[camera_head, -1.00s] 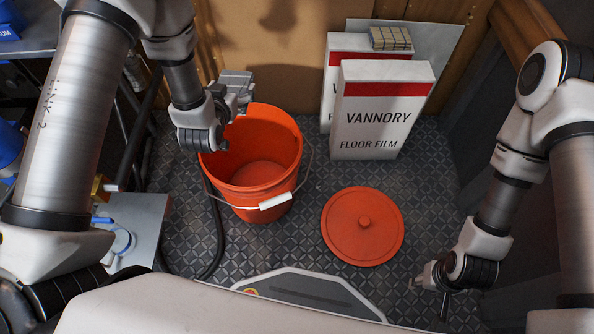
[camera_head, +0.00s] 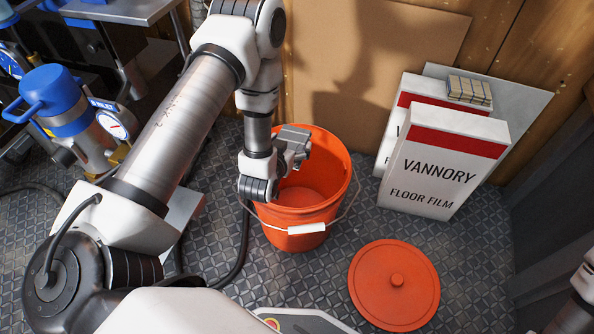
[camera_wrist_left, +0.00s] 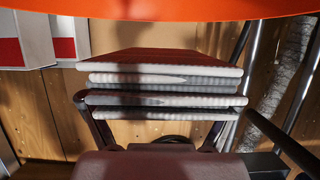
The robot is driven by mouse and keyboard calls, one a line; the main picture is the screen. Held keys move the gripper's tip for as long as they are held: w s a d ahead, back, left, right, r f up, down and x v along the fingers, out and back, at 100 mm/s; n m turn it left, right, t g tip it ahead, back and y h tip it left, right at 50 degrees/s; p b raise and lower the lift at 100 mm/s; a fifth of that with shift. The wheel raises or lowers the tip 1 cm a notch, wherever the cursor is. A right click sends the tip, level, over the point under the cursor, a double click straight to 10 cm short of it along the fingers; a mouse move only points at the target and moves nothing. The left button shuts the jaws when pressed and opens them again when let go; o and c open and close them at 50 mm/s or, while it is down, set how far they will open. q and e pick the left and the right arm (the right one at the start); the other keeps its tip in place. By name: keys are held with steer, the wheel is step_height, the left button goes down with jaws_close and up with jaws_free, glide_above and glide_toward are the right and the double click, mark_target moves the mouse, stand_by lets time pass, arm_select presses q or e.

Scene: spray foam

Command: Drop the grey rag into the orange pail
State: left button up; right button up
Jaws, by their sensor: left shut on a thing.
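The orange pail (camera_head: 330,208) stands upright on the floor, open at the top, with its white handle grip hanging at the front. My left gripper (camera_head: 284,160) is at the left part of the pail's opening and hides some of the rim. It is shut on the grey rag (camera_head: 293,143), a folded stack of layers. In the left wrist view the rag (camera_wrist_left: 165,78) shows pale edges and a dark shaded top between the fingers. The orange band along the top there looks like the pail (camera_wrist_left: 170,10). My right gripper is not in view; only part of that arm shows at the right edge.
The orange lid (camera_head: 394,285) lies flat on the floor in front of the pail, to the right. White Vannory cartons (camera_head: 440,165) stand against the back wall. A blue-topped pump with a gauge (camera_head: 65,110) stands at the left. Some patterned floor around the lid is clear.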

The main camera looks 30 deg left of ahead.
arm_select(q)
steer(key=shift+r, duration=0.1)
steer(key=o, duration=0.9)
steer(key=shift+s, duration=0.1)
steer(key=v, duration=0.7)
steer(key=shift+s, duration=0.15)
